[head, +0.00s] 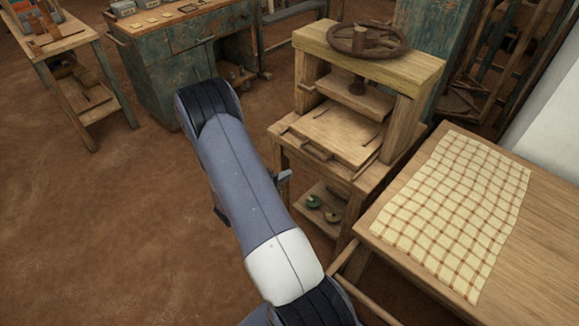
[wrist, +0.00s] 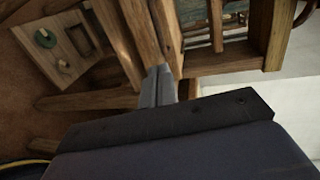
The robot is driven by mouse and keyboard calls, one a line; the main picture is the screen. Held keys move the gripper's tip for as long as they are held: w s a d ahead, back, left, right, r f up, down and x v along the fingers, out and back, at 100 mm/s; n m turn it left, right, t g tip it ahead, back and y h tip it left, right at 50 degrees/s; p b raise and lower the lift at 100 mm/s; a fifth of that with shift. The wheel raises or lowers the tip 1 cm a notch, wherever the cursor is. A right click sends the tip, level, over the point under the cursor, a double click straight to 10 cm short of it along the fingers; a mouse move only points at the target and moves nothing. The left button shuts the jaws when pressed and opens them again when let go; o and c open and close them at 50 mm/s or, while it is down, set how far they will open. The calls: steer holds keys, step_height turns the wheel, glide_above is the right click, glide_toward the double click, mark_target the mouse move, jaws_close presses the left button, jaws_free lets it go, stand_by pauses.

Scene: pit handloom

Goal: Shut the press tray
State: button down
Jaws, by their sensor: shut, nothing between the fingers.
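The press tray (head: 338,128) is a flat wooden board low in the wooden screw press in the head view. Part of it lies forward of the press plate (head: 355,101), and a bar handle (head: 315,152) is on its front edge. My gripper (head: 286,177) shows only partly behind my arm, close to the front of the press stand and below the handle in the picture. In the wrist view my gripper (wrist: 159,88) is shut, with its fingers together and empty, in front of wooden posts. I cannot tell whether it touches wood.
The press has a dark handwheel (head: 366,40) on top. Green rolls (head: 314,201) lie on the stand's lower shelf. A table with checked cloth (head: 460,205) stands close on the right. A blue-green bench (head: 185,60) is at the back left. The earth floor on the left is clear.

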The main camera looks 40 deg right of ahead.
mark_target(317, 155)
steer(key=p+x, duration=0.1)
steer(key=x, duration=1.2)
steer(key=shift+p, duration=0.3)
steer(key=shift+d+f, duration=0.1)
steer(key=shift+d, duration=0.05)
steer(key=x, duration=0.1)
steer(key=b+x, duration=0.2)
steer(key=x, duration=0.1)
steer(key=shift+s+r, duration=0.1)
steer(key=shift+r, duration=0.2)
steer(key=shift+d+r, duration=0.2)
steer(key=shift+r, duration=0.1)
steer(key=shift+a+r, duration=0.1)
steer(key=shift+a, duration=0.35)
steer(key=v, duration=1.3)
steer(key=shift+a, duration=0.25)
